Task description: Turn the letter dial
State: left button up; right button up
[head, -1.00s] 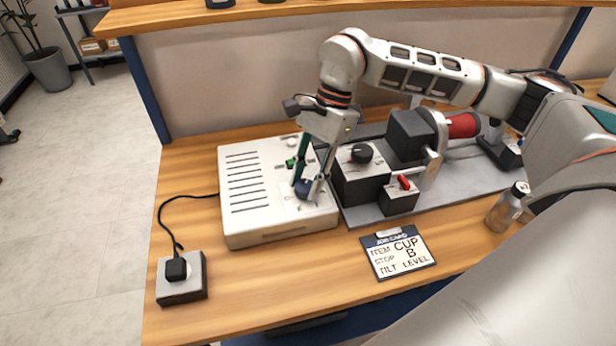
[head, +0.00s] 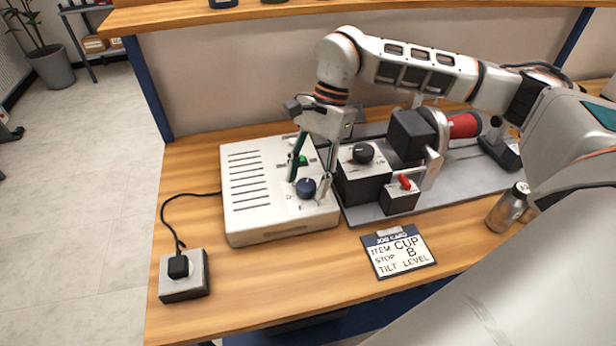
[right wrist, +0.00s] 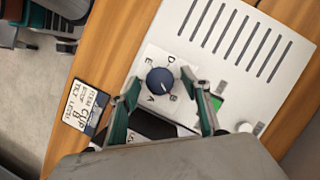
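The letter dial (head: 306,188) is a dark blue round knob on the top of the white machine (head: 250,222). In the right wrist view the dial (right wrist: 160,81) has letters around it, D, E, A and B among them, and a pale mark that seems to point towards B. My right gripper (head: 308,184) is open over the dial, one finger on each side with gaps between. The job card (head: 399,251) reads ITEM CUP, STOP B, TILT LEVEL. My left gripper is in neither view.
A green button (head: 302,161) sits behind the dial. A dark box with a black knob (head: 363,153) and a red-lever box (head: 400,198) stand right of the machine. A metal can (head: 507,208) is at the right.

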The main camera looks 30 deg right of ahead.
jog(key=v, duration=1.2)
jog(key=shift+d, duration=0.1)
notch_tip(320, 180, up, 7)
jog(key=p, duration=0.7)
dwell(0.3)
dwell(0.5)
